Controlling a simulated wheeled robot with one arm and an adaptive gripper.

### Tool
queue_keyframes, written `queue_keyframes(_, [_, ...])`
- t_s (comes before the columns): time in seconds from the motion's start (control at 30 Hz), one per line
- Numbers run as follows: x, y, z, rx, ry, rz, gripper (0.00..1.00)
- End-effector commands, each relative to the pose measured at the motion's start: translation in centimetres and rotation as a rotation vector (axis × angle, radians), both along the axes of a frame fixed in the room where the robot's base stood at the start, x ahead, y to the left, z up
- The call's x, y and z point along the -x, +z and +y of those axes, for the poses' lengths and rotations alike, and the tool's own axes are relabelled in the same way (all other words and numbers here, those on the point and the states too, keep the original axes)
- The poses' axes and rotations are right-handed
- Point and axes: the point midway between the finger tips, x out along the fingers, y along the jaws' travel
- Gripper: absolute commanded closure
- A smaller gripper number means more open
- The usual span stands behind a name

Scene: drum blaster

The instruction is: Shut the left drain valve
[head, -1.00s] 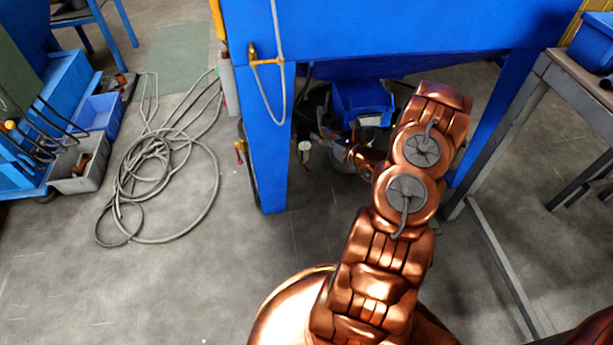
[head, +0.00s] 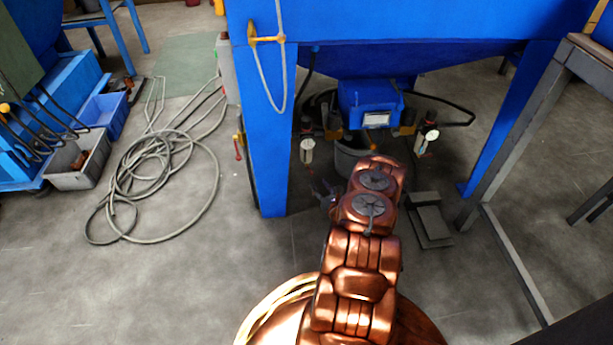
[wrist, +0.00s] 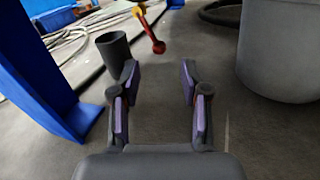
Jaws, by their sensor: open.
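In the wrist view, a red lever (wrist: 150,32) with a yellow upper part hangs just beyond my fingertips, near the top. A dark cylinder (wrist: 113,52) is to its left, beside my left finger. My gripper (wrist: 158,78) is open and empty, its two dark, purple-sided fingers apart from the lever. In the head view, the left valve assembly with a pale cylinder (head: 307,150) hangs under the blue hopper, right of the blue leg. My gripper (head: 325,192) shows partly below it, mostly hidden by my copper arm. The left lever is not clear in the head view.
A grey bucket (wrist: 284,48) stands close on the right in the wrist view. The blue leg (wrist: 45,75) stands on the left. A second valve assembly (head: 427,140) hangs right of the blue bin (head: 370,103). Coiled hose (head: 150,185) lies on the floor at left.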

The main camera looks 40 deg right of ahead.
Motion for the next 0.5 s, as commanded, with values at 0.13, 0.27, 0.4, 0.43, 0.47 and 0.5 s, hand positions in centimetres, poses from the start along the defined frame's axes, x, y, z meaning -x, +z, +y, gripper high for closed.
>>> queue_keyframes(0.13, [-1.6,0.0,-0.4,0.002,0.005,-0.004,0.55])
queue_keyframes(0.27, [-3.3,-0.2,-0.9,0.003,0.007,-0.002,0.55])
queue_keyframes(0.4, [-4.9,-0.2,-1.4,0.001,0.006,0.001,0.55])
queue_keyframes(0.43, [-5.1,-0.2,-1.5,0.001,0.006,0.001,0.55])
queue_keyframes(0.47, [-5.4,-0.2,-1.7,0.001,0.005,0.000,0.55])
queue_keyframes(0.5, [-5.7,-0.1,-1.8,0.000,0.004,-0.001,0.55])
